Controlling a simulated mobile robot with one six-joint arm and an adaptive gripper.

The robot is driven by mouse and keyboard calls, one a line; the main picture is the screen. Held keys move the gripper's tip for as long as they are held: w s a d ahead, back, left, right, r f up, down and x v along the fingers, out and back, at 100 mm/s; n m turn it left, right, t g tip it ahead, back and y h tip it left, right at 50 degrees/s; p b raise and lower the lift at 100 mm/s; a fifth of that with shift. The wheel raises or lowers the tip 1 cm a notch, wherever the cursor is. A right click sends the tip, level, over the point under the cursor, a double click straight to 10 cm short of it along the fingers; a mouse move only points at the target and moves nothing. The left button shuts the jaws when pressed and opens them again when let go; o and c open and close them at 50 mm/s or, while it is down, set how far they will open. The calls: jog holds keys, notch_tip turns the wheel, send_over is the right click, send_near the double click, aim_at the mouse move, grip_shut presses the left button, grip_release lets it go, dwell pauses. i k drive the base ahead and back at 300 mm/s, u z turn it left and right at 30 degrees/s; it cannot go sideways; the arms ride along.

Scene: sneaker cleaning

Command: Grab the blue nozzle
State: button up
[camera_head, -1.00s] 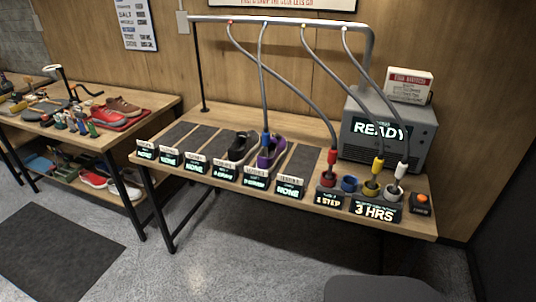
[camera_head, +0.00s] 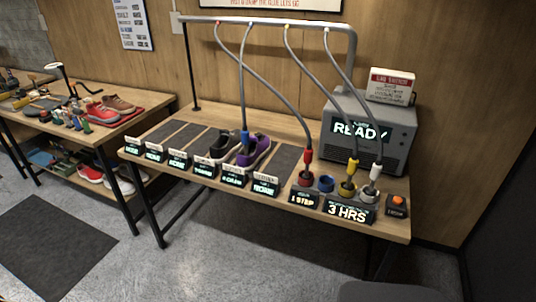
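The blue nozzle (camera_head: 245,137) hangs at the end of a grey hose from the overhead rail. It is upright, its tip at the purple sneaker (camera_head: 254,151) on the main table; I cannot tell whether it touches the shoe. The blue holder (camera_head: 326,183) stands with no nozzle in it. The red nozzle (camera_head: 308,157), yellow nozzle (camera_head: 351,167) and white nozzle (camera_head: 375,172) sit in their holders. My gripper is not in view.
A grey machine (camera_head: 369,131) reading READY stands at the table's back right. An orange button (camera_head: 397,201) is at the right end. A black shoe (camera_head: 224,145) is beside the purple one. Another table with shoes and tools stands left. The floor in front is clear.

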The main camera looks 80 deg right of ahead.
aim_at(245, 132)
jog(key=k, duration=1.7)
jog(key=z, duration=1.6)
jog(key=i, duration=0.5)
jog(key=z, duration=0.1)
